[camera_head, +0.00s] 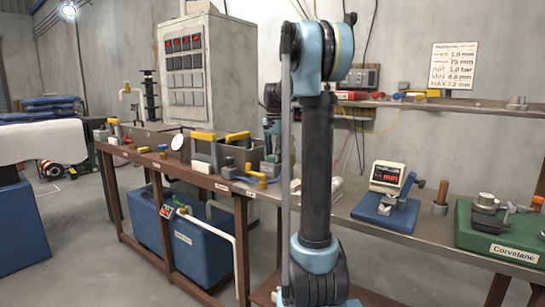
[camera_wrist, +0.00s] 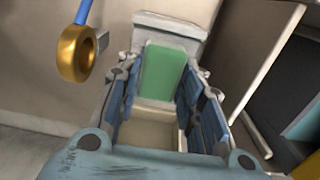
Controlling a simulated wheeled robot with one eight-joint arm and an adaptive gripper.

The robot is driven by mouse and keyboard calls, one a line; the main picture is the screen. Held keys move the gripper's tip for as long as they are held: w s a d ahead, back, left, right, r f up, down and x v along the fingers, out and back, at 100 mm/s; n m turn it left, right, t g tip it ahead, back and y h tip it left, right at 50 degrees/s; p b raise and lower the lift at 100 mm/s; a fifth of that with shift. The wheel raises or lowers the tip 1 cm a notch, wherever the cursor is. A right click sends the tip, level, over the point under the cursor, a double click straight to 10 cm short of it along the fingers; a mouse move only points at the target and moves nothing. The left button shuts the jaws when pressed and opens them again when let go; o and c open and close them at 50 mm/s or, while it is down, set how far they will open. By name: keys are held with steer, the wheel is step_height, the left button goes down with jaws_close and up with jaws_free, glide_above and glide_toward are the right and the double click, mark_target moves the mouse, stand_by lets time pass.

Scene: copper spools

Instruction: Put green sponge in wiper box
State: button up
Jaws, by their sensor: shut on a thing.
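The green sponge (camera_wrist: 164,72) is a plain green block in the wrist view. It stands between the blue-padded fingers of my gripper (camera_wrist: 166,84), which is shut on it. A pale, light-walled shape (camera_wrist: 150,134) shows below the sponge between the fingers; I cannot tell whether it is the wiper box. I cannot make out the wiper box for certain in either view. In the head view my arm stands in front of the bench, and neither my gripper nor the sponge can be made out.
In the wrist view a gold ring (camera_wrist: 70,54) on a blue rod is at upper left. In the head view the wooden bench (camera_head: 220,186) is crowded at left. A blue-based device (camera_head: 386,211) and green Corvelane machine (camera_head: 497,239) stand at right. A shelf (camera_head: 430,104) runs along the wall.

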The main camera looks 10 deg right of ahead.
mark_target(274, 155)
steer(key=o, duration=0.9)
steer(key=shift+c, duration=0.2)
step_height(274, 155, up, 12)
